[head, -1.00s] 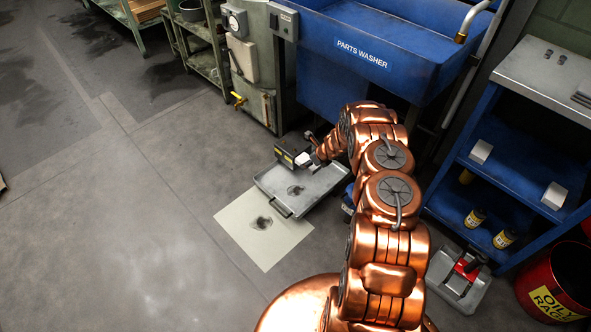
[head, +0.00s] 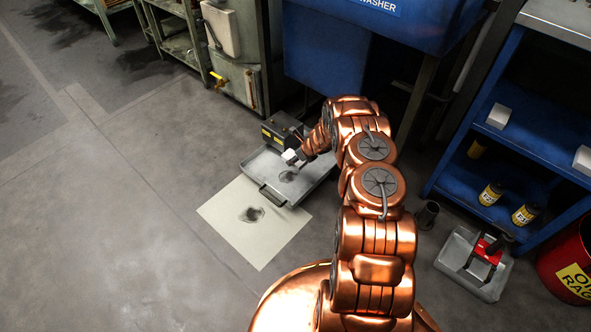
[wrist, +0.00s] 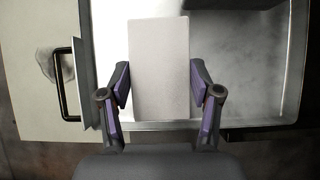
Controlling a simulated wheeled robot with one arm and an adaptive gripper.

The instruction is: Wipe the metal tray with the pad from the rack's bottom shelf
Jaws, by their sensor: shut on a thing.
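The metal tray (head: 315,178) is a shallow grey pan on the floor with a dark handle on its near side. A dark stain (head: 288,177) lies on its bottom. My gripper (wrist: 160,90) is shut on a pale pad (wrist: 160,60), one finger on each long side. In the head view the pad (head: 291,157) is over the tray, just beyond the stain. I cannot tell whether it touches the tray bottom. In the wrist view the tray (wrist: 292,60) spreads under the pad, with a grey smear to the right.
A pale sheet (head: 265,235) with a dark spot lies before the tray. A dark box with yellow labels (head: 283,130) stands at its back edge. The blue rack (head: 470,160), a red bin (head: 570,262) and a small pan (head: 470,265) are right. The left floor is clear.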

